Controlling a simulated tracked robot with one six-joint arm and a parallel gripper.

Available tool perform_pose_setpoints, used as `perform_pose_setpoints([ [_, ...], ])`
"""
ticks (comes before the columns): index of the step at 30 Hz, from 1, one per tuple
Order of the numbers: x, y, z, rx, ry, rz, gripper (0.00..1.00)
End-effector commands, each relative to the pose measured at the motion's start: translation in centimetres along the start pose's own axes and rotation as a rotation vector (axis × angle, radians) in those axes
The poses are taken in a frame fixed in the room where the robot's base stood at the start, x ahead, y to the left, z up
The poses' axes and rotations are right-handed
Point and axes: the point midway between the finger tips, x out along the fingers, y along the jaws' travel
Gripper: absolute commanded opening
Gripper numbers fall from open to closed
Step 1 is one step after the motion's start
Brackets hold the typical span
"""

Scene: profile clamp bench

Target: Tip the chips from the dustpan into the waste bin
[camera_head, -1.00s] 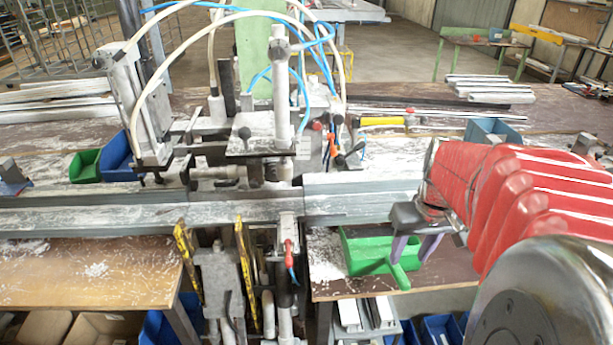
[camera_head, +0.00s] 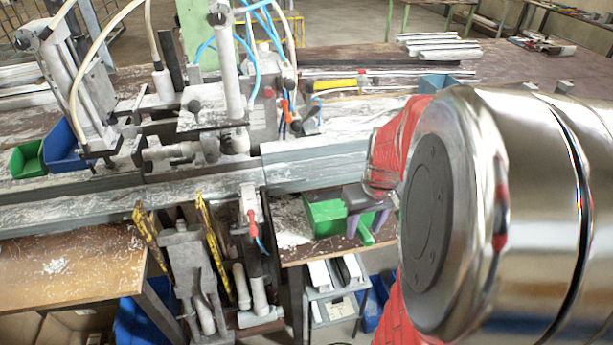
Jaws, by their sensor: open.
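Pale chips (camera_head: 291,222) are scattered on the bench just left of the dustpan. The inside of the dustpan is partly hidden by my gripper, and its load is unclear. I cannot identify a waste bin for certain.
A grey profile rail (camera_head: 315,164) runs across behind the dustpan, with the clamp machine (camera_head: 215,125) at centre left. Small green (camera_head: 27,160) and blue (camera_head: 63,150) bins stand at the left. My arm hides much of the right.

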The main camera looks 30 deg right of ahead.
Motion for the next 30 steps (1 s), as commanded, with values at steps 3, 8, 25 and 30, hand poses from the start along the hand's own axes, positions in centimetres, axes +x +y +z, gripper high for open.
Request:
perform_pose_setpoints([
  [3, 1.1, 0.0, 0.0, 0.000, -0.002, -0.001, 0.41],
  [8, 1.8, 0.0, 0.0, 0.000, -0.002, -0.001, 0.41],
  [25, 1.8, 0.0, 0.0, -0.001, 0.000, 0.000, 0.22],
  [30, 1.8, 0.0, 0.0, -0.001, 0.000, 0.000, 0.10],
])
